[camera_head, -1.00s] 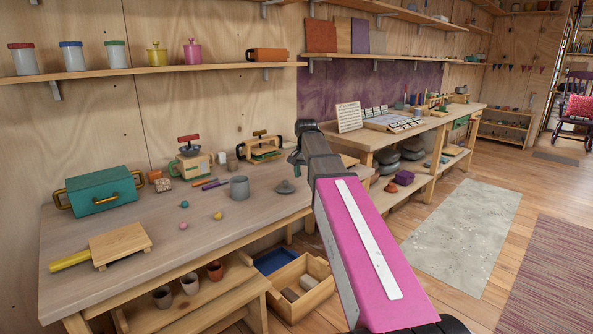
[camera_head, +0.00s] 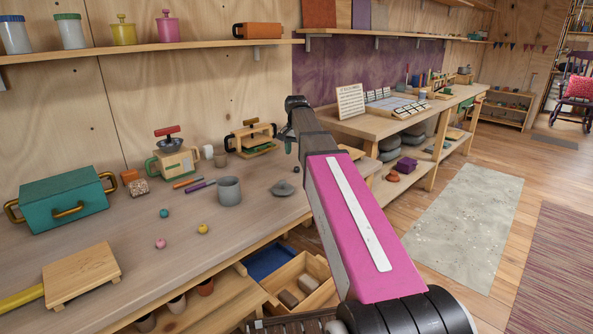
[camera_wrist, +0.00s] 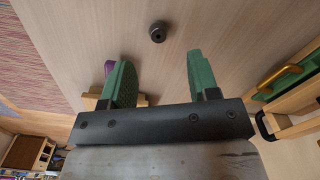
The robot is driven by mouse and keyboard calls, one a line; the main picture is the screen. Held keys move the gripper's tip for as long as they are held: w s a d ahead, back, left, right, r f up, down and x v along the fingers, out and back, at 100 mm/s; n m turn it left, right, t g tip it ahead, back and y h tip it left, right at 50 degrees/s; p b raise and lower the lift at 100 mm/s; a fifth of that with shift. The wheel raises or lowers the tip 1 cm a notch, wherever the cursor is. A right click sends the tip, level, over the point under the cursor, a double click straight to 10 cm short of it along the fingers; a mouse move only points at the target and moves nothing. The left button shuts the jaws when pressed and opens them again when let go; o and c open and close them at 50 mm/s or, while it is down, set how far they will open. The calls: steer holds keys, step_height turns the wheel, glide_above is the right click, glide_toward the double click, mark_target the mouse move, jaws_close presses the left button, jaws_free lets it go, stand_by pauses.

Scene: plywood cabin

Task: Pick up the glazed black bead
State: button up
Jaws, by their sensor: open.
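The black bead (camera_wrist: 158,32) is a small dark round piece with a hole, lying on the wooden surface in the wrist view. It is beyond my fingertips, roughly centred between their lines. My gripper (camera_wrist: 158,62) has two green fingers, spread apart with nothing between them. In the head view only a bit of green finger (camera_head: 288,147) shows beside my arm.
On the workbench (camera_head: 110,236) stand a grey mug (camera_head: 229,191), a grey lid (camera_head: 283,188), a wooden press (camera_head: 252,138), a teal box (camera_head: 64,205), pens and coloured beads. A shelf (camera_head: 150,50) runs above. A wooden crate (camera_head: 325,292) sits below.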

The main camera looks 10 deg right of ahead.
mark_target(297, 169)
steer(key=shift+w+d+f, duration=0.1)
steer(key=shift+d+f, duration=0.05)
steer(key=shift+f, duration=1.7)
steer(key=shift+w+d+f, duration=0.1)
steer(key=shift+f, duration=1.7)
steer(key=c, duration=1)
